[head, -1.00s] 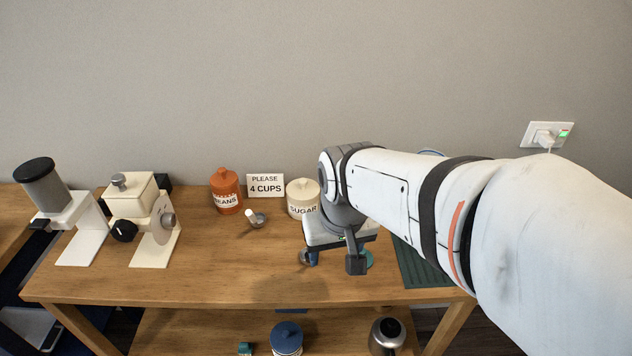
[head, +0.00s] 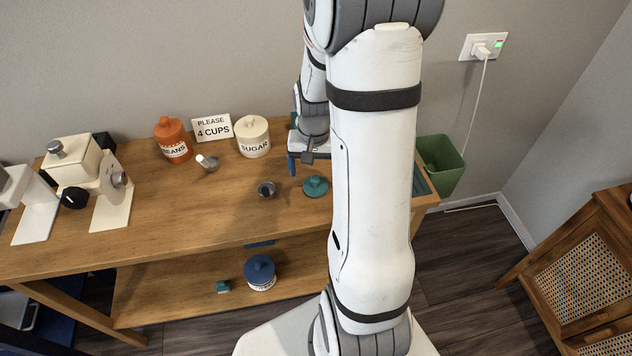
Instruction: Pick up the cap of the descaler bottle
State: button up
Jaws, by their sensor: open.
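I cannot make out a descaler bottle or its cap for certain. My gripper (head: 301,162) is open over the right back part of the wooden table (head: 220,215), just right of the sugar jar. My own arm hides much of the area around and behind it. A teal round piece with a raised middle (head: 315,186) lies on the table in front of the gripper. A small dark grey round item (head: 267,189) stands left of the teal piece. Something teal (head: 294,119) shows partly behind my wrist; I cannot tell what it is.
A cream sugar jar (head: 252,136), a sign (head: 213,128), an orange beans jar (head: 173,140) and a white-handled item (head: 207,162) stand left. Cream machine (head: 77,165) is farther left. A blue-lidded jar (head: 260,271) sits below; a green bin (head: 440,163) is right.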

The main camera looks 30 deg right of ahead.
aim_at(316, 178)
notch_tip(316, 178, down, 4)
jog(key=shift+s+d+f, duration=0.1)
jog(key=shift+f, duration=0.1)
jog(key=c, duration=1.1)
